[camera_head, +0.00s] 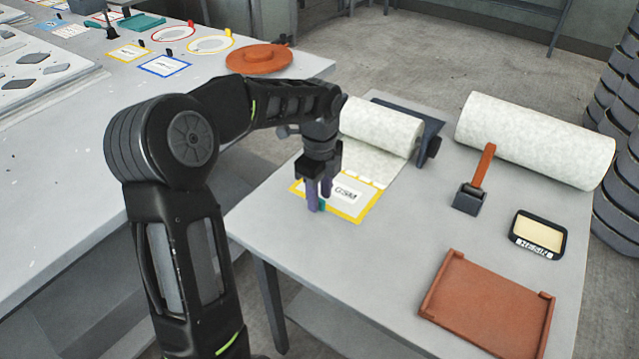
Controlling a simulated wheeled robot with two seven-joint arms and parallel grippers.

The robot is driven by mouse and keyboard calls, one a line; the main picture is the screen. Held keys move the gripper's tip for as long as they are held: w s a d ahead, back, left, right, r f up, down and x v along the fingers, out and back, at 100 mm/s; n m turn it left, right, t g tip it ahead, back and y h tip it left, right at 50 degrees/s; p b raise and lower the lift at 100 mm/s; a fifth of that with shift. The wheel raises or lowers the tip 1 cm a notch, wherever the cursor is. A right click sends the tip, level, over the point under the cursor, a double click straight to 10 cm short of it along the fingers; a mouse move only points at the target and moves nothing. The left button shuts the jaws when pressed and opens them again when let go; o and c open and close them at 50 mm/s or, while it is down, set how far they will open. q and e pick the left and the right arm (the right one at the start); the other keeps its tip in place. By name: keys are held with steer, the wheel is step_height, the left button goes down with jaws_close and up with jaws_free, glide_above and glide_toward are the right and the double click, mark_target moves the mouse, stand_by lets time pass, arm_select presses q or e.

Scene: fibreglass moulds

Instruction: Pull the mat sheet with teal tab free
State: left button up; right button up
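A pale speckled mat sheet (366,168) runs from a roll (382,127) down toward a yellow-framed card (352,217) marked "GSM" on the right-hand table. My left gripper (320,203) points down over the card's left part, at the sheet's near end. A small piece of the teal tab (322,206) shows at its fingertips. The fingers hide most of the tab, so I cannot tell whether they grip it or only stand around it. My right gripper is not in view.
A dark holder (429,135) stands at the roll. A second roll (535,140), a roller with an orange handle (481,166), a resin tray (538,234) and a brown tray (487,304) lie to the right. The table's front middle is clear.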

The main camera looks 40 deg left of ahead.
arm_select(q)
steer(key=shift+f, duration=0.1)
steer(key=shift+c, duration=0.3)
jaws_close()
steer(key=shift+s, duration=0.2)
stand_by(0.4)
steer(key=shift+s+b, duration=0.35)
steer(key=shift+s, duration=2)
steer(key=shift+s+d, duration=0.15)
steer(key=shift+s, duration=3.5)
steer(key=shift+r+p, duration=2.3)
steer(key=shift+r, duration=0.25)
